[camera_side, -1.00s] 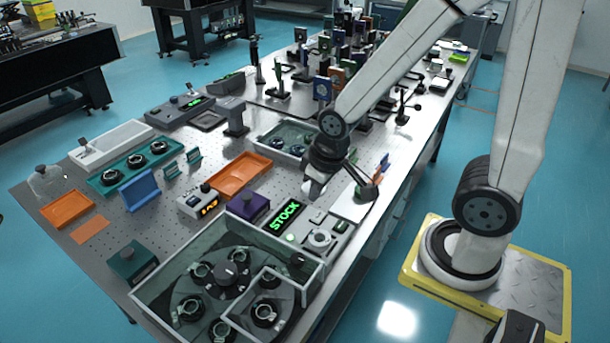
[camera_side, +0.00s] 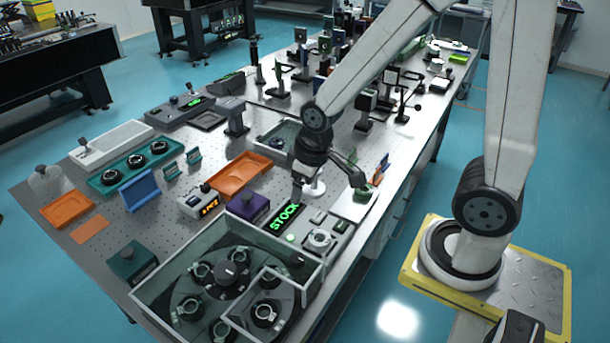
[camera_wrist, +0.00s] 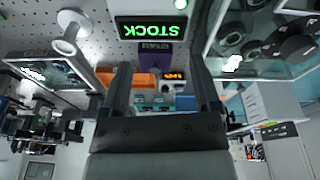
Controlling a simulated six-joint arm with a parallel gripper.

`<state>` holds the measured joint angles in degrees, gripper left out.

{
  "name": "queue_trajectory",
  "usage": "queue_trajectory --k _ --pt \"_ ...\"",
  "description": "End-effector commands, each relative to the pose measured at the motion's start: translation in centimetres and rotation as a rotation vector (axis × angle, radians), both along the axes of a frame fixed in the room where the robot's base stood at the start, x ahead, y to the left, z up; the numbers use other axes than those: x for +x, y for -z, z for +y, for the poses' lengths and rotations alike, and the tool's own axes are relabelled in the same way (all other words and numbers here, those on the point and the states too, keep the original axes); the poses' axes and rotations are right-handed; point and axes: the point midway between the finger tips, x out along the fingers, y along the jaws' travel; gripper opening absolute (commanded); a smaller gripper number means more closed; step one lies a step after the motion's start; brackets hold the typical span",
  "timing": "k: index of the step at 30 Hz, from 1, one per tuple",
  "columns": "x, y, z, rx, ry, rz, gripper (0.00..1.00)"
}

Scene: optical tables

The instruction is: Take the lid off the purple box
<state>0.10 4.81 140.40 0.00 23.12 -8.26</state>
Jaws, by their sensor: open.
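The purple box (camera_side: 247,205) stands on the perforated table in the side view, left of the green STOCK sign. A small dark knob shows on its top. In the wrist view, which is upside down, the purple box (camera_wrist: 153,47) is small and appears between my two fingers. My gripper (camera_side: 298,193) is above the table near the STOCK sign, to the right of the box and apart from it. In the wrist view my gripper (camera_wrist: 160,72) has its fingers spread with nothing between them. The tips are small in the side view.
The STOCK sign (camera_side: 286,217) lies between my gripper and the box. An orange tray (camera_side: 238,174) is behind the box, and a glass-walled carousel case (camera_side: 165,292) is in front. A white round stand (camera_side: 316,188) is close to my gripper's right.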

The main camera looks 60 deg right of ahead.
Motion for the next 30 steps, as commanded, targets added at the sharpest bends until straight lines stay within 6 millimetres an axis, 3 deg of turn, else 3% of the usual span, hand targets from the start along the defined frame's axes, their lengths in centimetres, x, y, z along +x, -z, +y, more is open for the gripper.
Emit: queue_trajectory --k 18,24,30 --pt "13.6 2.7 -0.5 -0.094 -0.729 0.145 0.80" --pt "16.4 4.0 -0.6 -0.102 -0.922 0.174 0.80" --pt "17.5 4.6 -0.7 -0.103 -1.008 0.186 0.80"
